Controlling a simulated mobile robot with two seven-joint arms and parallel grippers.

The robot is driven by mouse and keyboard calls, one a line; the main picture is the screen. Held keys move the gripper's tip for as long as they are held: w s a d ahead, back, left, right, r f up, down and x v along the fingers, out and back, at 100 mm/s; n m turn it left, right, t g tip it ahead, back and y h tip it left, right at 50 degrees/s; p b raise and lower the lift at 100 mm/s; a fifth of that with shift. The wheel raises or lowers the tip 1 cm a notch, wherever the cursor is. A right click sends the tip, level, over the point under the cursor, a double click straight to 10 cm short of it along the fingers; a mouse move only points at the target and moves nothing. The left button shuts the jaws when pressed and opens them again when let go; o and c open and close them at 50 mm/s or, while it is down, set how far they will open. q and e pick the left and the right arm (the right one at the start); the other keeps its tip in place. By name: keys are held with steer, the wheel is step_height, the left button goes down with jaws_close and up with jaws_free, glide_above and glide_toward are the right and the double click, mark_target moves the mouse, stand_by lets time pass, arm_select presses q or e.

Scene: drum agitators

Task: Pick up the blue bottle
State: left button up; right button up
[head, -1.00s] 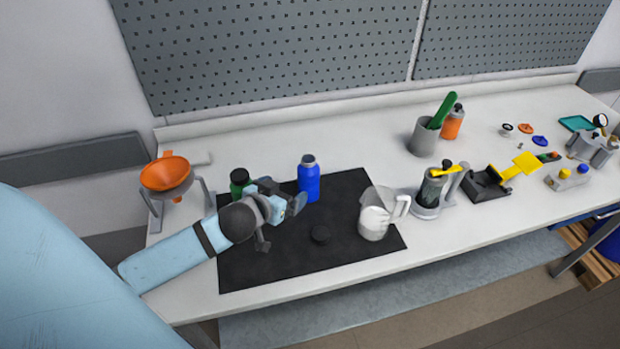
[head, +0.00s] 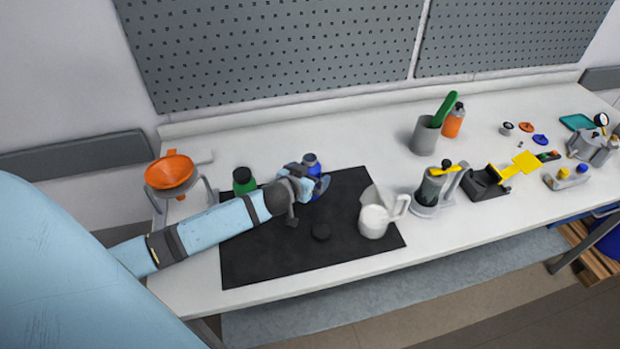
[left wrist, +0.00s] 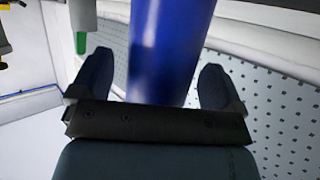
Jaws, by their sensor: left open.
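The blue bottle (head: 312,166) stands upright on the black mat (head: 262,262) near its back edge, partly hidden behind my left gripper in the head view. My left gripper (head: 318,188) is open and right at the bottle. In the left wrist view the blue bottle (left wrist: 170,55) rises between the two dark fingers of my left gripper (left wrist: 162,85), with a gap visible on each side. I cannot tell how deep it sits between them. My right gripper is not in view.
A green bottle (head: 243,181) stands just left of my left arm. An orange funnel (head: 170,172) on a stand is at the left. The table behind the mat is clear.

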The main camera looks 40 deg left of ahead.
arm_select(q)
steer(key=c, duration=1.2)
steer(key=shift+o, duration=0.2)
steer(key=shift+r, duration=0.2)
